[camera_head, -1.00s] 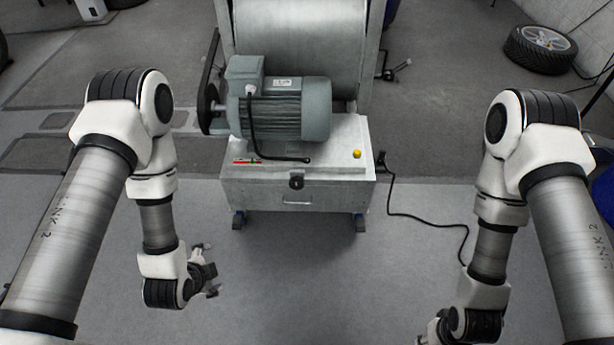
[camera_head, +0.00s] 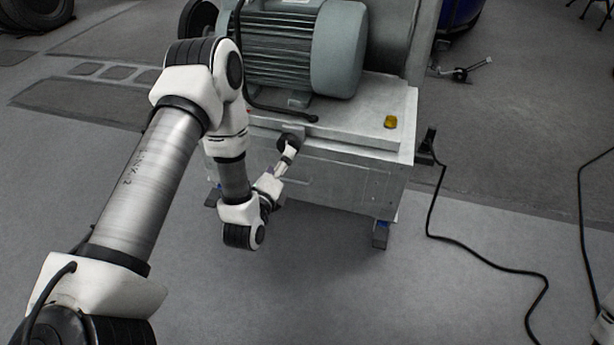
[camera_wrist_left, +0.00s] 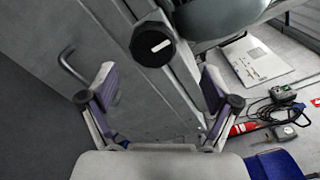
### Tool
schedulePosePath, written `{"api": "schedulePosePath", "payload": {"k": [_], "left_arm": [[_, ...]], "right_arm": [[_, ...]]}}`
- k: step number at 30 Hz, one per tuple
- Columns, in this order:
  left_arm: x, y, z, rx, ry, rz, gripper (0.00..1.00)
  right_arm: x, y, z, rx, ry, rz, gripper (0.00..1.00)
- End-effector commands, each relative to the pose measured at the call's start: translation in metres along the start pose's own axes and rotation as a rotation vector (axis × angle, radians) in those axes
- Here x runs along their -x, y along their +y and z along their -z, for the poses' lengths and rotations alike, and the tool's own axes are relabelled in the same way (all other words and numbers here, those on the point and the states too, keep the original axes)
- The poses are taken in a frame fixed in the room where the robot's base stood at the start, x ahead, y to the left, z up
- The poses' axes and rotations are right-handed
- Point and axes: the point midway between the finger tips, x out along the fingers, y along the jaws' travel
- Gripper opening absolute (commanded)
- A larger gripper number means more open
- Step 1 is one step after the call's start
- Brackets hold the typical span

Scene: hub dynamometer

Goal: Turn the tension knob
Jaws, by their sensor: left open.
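The tension knob (camera_head: 291,141) is a dark round knob on the upper front of the grey machine cabinet (camera_head: 350,180). In the left wrist view the knob (camera_wrist_left: 152,46) is black with a white index mark, lying beyond the fingertips and roughly centred between them. My left gripper (camera_head: 284,164) is just in front of the knob, partly overlapping it in the head view. In the left wrist view the gripper (camera_wrist_left: 160,88) has its two fingers wide apart with nothing between them; no contact with the knob shows.
A grey motor (camera_head: 300,45) sits on the cabinet, with a yellow button (camera_head: 390,122) at its right. A black cable (camera_head: 470,245) runs over the floor. The left wrist view shows a red tool (camera_wrist_left: 243,128) and a flat panel (camera_wrist_left: 257,62) at right.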

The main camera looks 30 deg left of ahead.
Motion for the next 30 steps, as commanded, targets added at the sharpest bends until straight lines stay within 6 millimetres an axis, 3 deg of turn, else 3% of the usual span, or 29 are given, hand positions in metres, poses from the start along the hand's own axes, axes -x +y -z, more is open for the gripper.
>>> {"api": "schedulePosePath", "payload": {"k": [1, 7, 18, 26, 27, 30], "left_arm": [[-0.001, 0.014, 0.009, 0.002, -0.004, 0.003, 0.88], [-0.013, 0.013, 0.008, 0.004, -0.006, 0.007, 0.88], [-0.075, 0.012, 0.008, 0.003, -0.006, 0.007, 0.88], [-0.080, 0.010, 0.007, 0.003, -0.003, 0.004, 0.88], [-0.080, 0.010, 0.007, 0.003, -0.003, 0.004, 0.81], [-0.079, 0.010, 0.007, 0.003, -0.003, 0.004, 0.46]], "right_arm": [[-0.019, 0.000, 0.000, 0.001, 0.001, 0.000, 0.40], [-0.024, 0.000, 0.001, -0.001, 0.003, 0.000, 0.40], [-0.056, 0.001, 0.005, -0.002, 0.014, -0.001, 0.40], [-0.056, 0.001, 0.006, 0.000, 0.016, -0.002, 0.40], [-0.056, 0.001, 0.006, -0.001, 0.016, -0.002, 0.40], [-0.056, 0.001, 0.006, 0.000, 0.016, -0.002, 0.40]]}}
